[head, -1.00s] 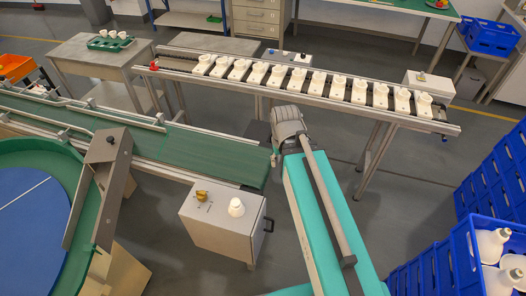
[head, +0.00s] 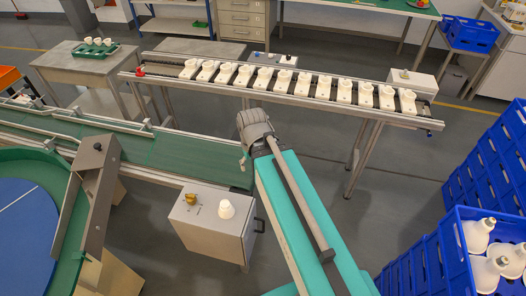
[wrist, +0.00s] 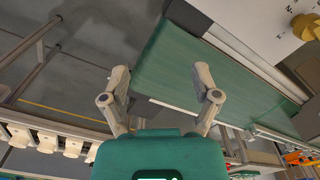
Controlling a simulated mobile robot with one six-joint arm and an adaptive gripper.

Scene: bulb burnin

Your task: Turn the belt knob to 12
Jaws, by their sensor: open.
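A brass-yellow knob (head: 190,200) sits on top of a pale grey box (head: 205,240) beside the end of the green belt (head: 175,155). The knob's scale and setting are too small to read. In the wrist view the yellow knob (wrist: 305,27) is at the upper right corner, partly cut off. My gripper (wrist: 160,74) is open and empty, with its fingers apart over the belt and floor, away from the knob. In the head view its fingers are mostly hidden behind my wrist.
A rear conveyor (head: 300,97) carries a row of white sockets. Another control box (head: 412,82) stands at its right end. Blue crates (head: 505,165) stack at the right, one holding white bulbs. A grey chute (head: 98,205) slopes at the left.

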